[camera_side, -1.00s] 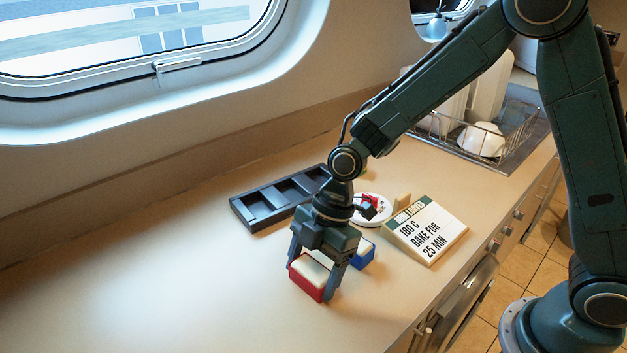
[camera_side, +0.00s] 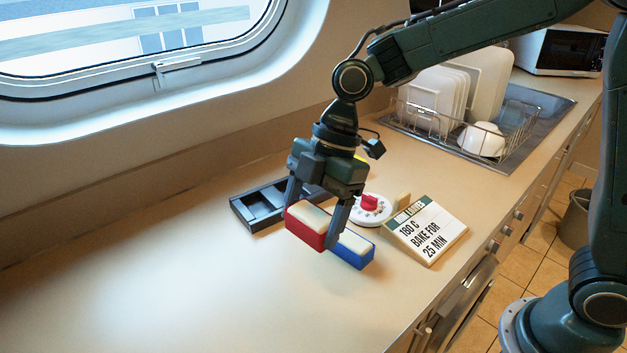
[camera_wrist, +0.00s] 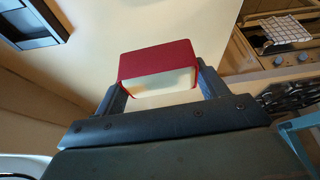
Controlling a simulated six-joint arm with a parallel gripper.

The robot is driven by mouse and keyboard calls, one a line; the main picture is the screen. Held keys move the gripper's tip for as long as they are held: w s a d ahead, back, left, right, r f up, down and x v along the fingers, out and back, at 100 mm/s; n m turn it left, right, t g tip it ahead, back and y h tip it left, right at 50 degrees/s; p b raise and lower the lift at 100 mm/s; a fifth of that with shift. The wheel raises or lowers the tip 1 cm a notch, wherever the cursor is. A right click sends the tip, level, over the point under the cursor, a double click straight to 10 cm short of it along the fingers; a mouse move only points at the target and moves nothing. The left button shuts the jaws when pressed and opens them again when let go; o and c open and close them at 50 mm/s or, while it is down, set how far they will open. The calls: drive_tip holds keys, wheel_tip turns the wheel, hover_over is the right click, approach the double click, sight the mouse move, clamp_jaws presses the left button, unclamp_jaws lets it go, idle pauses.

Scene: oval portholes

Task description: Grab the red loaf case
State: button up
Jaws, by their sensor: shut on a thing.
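The red loaf case (camera_side: 305,231), with a cream top, is between the two fingers of my gripper (camera_side: 318,222) in the side view. My gripper is shut on it and holds it above the counter. In the wrist view the red case (camera_wrist: 158,62) shows between the fingertips (camera_wrist: 160,85), its cream face toward the camera.
A dark tray with compartments (camera_side: 250,215) lies behind my gripper. A white round dial with a red knob (camera_side: 370,203) and a recipe sign (camera_side: 425,231) stand to the right. A dish rack (camera_side: 470,135) is at the back right. The counter's left front is clear.

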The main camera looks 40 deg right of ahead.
sight(312, 212)
wheel_tip(312, 212, up, 8)
drive_tip(key=shift+f, duration=0.15)
